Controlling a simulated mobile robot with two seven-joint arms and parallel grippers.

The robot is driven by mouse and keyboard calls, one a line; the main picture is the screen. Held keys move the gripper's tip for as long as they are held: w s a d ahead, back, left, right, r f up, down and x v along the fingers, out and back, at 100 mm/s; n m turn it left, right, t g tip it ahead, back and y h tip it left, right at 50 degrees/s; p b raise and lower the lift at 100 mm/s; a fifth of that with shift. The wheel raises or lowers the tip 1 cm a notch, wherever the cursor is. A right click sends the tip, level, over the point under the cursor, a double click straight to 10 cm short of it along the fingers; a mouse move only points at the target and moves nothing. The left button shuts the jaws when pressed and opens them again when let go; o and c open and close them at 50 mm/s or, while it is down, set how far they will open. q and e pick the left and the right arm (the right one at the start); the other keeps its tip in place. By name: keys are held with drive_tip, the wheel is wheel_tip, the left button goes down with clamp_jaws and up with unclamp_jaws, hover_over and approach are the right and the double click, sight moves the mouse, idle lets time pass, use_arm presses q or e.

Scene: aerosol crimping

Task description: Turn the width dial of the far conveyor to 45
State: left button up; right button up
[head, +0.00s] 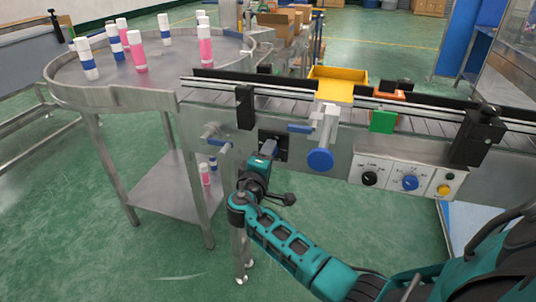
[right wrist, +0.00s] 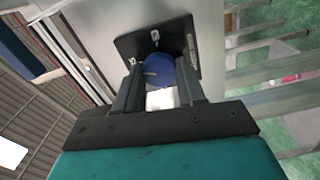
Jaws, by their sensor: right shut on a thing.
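The width dial is a round blue knob (right wrist: 158,68) on a black plate (right wrist: 182,36), with small white marks on the plate around it. In the right wrist view it sits between the fingers of my right gripper (right wrist: 160,82), which is shut on it. In the head view the same black plate (head: 283,141) is on the side of the conveyor (head: 340,142), and my right gripper (head: 270,146) reaches it from the front. The fingers hide the dial there, and I cannot read its setting. My left gripper is not in view.
A blue hand knob (head: 320,159) hangs just right of my right gripper. A control box (head: 390,180) with black, blue and yellow knobs is farther right. A round steel table (head: 120,84) with several pink and blue bottles stands left. Open green floor lies below.

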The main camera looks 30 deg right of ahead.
drive_tip(key=o, duration=1.1)
drive_tip(key=shift+c, duration=0.2)
drive_tip(key=v, duration=1.3)
drive_tip(key=shift+f, duration=0.1)
drive_tip(key=s+a+f+g+y+p, duration=0.1)
drive_tip(key=s+f+y, duration=0.25)
drive_tip(key=f, duration=0.25)
drive_tip(key=s+a+f+y+p, duration=0.1)
drive_tip(key=s+a+f+y, duration=0.15)
drive_tip(key=f+y, duration=0.35)
drive_tip(key=s+a+m+y+p, duration=0.2)
drive_tip(key=s+y, duration=0.4)
drive_tip(key=s, duration=0.5)
drive_tip(key=shift+a+f+m+y, duration=0.4)
drive_tip(key=shift+a+m, duration=0.35)
drive_tip(key=shift+m, duration=0.25)
